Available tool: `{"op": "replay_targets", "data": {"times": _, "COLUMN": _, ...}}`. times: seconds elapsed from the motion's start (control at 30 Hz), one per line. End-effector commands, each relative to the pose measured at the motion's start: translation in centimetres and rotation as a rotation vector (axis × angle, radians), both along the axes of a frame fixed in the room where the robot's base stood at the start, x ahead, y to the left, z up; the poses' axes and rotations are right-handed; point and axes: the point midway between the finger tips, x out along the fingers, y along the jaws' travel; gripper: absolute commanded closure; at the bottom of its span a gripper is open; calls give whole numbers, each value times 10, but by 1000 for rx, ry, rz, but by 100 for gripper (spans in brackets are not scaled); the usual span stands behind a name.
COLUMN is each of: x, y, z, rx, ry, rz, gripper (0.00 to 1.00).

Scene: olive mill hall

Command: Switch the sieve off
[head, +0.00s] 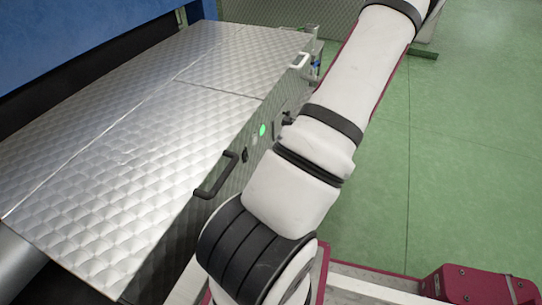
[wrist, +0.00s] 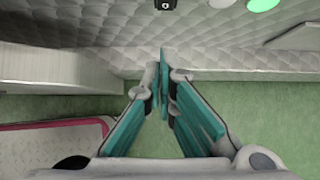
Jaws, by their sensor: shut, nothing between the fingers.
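The sieve (head: 140,110) is a long machine with quilted steel lids and a steel side panel at the left of the head view. On its side panel are a small black switch (head: 245,155), a pale lamp (head: 254,141) and a lit green lamp (head: 262,130). In the wrist view the switch (wrist: 165,4), white lamp (wrist: 221,3) and green lamp (wrist: 262,4) are at the top edge, partly cut off. My gripper (wrist: 163,58) is shut and empty, apart from the switch and below it in that picture. The head view does not clearly show my gripper.
A black handle (head: 216,175) sticks out from the panel near the switch. A dark bar (wrist: 290,36) juts from the panel at the right of the wrist view. Green floor (head: 460,150) is open to the right. My arm hides part of the panel.

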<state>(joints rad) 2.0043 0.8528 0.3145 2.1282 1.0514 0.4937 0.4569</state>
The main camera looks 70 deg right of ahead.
Motion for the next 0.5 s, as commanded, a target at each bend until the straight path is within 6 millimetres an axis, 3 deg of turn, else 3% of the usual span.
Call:
{"op": "replay_targets", "data": {"times": 0.4, "x": 49, "y": -5, "z": -67, "rx": 1, "ry": -2, "rz": 1, "gripper": 100}}
{"op": "replay_targets", "data": {"times": 0.5, "x": 64, "y": -7, "z": -71, "rx": -1, "ry": -1, "rz": 3, "gripper": 100}}
